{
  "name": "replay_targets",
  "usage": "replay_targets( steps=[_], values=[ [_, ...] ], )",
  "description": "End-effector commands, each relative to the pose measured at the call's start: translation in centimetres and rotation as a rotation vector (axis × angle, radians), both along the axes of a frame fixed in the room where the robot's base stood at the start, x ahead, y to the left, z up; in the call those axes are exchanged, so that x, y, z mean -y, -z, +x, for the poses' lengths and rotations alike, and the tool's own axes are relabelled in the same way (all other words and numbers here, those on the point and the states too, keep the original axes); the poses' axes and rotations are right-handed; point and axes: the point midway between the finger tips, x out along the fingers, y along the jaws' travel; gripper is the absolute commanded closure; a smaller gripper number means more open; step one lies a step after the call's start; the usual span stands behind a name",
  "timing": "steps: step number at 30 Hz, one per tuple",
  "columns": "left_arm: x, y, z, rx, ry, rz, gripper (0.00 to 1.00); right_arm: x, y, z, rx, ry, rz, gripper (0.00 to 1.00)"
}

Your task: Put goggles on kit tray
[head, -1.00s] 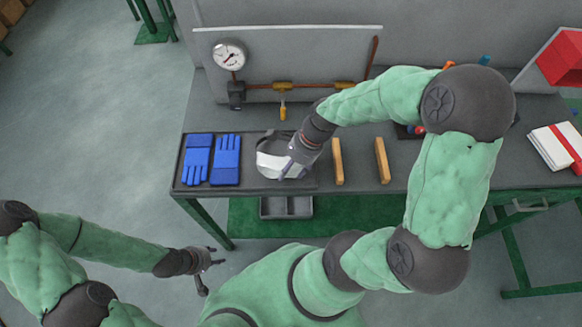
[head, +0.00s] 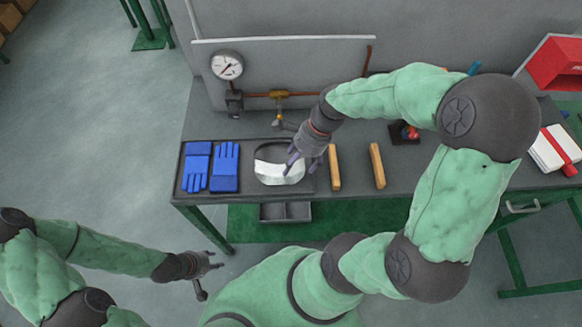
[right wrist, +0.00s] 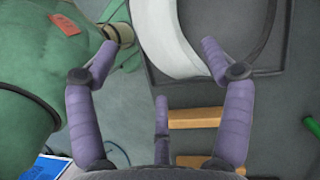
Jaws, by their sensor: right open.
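The goggles (head: 278,174), white in front with a dark strap, lie on the right part of the dark kit tray (head: 178,186) at the table's left end. Their white band also shows at the top of the right wrist view (right wrist: 165,40), beside the tray's dark rim (right wrist: 147,75). My right gripper (head: 300,160) is open and empty, just above the right side of the goggles. Its spread fingers (right wrist: 157,52) hold nothing between them. My left gripper (head: 212,272) is open and empty, low in front of the table.
Blue gloves (head: 225,167) lie on the tray's left part. Two wooden bars (head: 335,168) (head: 377,166) lie to the right of the tray. A gauge (head: 227,65) and copper pipe stand behind. A white box with a red band (head: 553,150) sits far right.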

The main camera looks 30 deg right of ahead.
Motion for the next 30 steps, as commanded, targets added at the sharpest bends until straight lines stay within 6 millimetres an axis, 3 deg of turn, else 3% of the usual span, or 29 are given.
replay_targets(
  steps=[3, 10, 30],
  values=[
    [0.0, -0.9, 0.0, 0.000, 0.000, 0.000, 0.60, 0.9, -2.3, -0.1, 0.002, 0.001, -0.002, 0.19],
    [0.0, -1.5, 0.0, 0.000, 0.000, 0.000, 0.60, 1.8, -4.4, -0.4, 0.001, 0.000, 0.000, 0.19],
    [0.0, -1.5, 0.0, 0.000, 0.000, 0.000, 0.60, 1.9, -4.8, -0.4, 0.000, 0.000, 0.000, 0.19]
  ],
)
